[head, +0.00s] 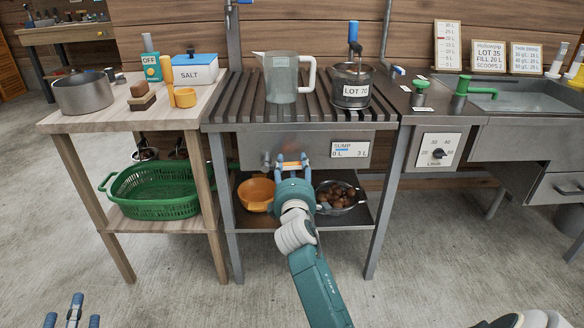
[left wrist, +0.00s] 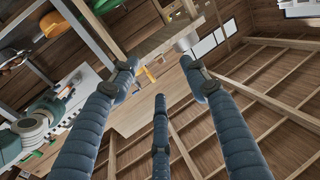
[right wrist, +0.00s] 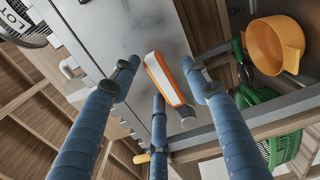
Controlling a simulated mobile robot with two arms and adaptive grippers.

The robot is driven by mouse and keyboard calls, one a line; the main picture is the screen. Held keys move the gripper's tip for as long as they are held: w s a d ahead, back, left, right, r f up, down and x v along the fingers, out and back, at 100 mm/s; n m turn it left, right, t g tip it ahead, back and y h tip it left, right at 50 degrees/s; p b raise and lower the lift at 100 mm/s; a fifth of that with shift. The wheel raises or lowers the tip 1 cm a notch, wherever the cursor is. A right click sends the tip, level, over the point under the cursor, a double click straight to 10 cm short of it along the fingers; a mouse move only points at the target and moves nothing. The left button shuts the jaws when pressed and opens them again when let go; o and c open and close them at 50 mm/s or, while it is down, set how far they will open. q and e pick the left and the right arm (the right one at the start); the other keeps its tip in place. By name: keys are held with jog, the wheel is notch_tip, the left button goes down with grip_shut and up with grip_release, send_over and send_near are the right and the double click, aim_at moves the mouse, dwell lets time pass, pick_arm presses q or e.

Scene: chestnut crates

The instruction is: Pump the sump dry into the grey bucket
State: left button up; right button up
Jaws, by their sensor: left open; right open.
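The sump's steel front (head: 250,148) sits under the slatted bench top, with a SUMP gauge label (head: 350,149) marked 0 L and 3 L; its level is too small to read. My right gripper (head: 292,161) is in front of it, open. An orange-and-white piece (right wrist: 165,78) lies between its fingers in the right wrist view, with a gap showing on either side. I cannot pick out a grey bucket; a grey metal pot (head: 82,93) stands on the left wooden table. My left gripper (head: 72,312) is open and empty at the lower left, far from the bench.
A clear jug (head: 282,82) and a LOT 70 steel container (head: 352,88) stand on the slats. Below are an orange bowl (head: 257,194) and a bowl of chestnuts (head: 340,196). A green basket (head: 155,188) is at left. A dial (head: 438,152) is at right. The front floor is clear.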

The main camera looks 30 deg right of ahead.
pick_arm(q)
jog(key=shift+d+r+h, duration=0.1)
jog(key=shift+r+h, duration=0.2)
jog(key=shift+r, duration=0.4)
pick_arm(e)
jog(key=shift+w+d, duration=0.25)
jog(key=shift+w, duration=0.15)
grip_shut()
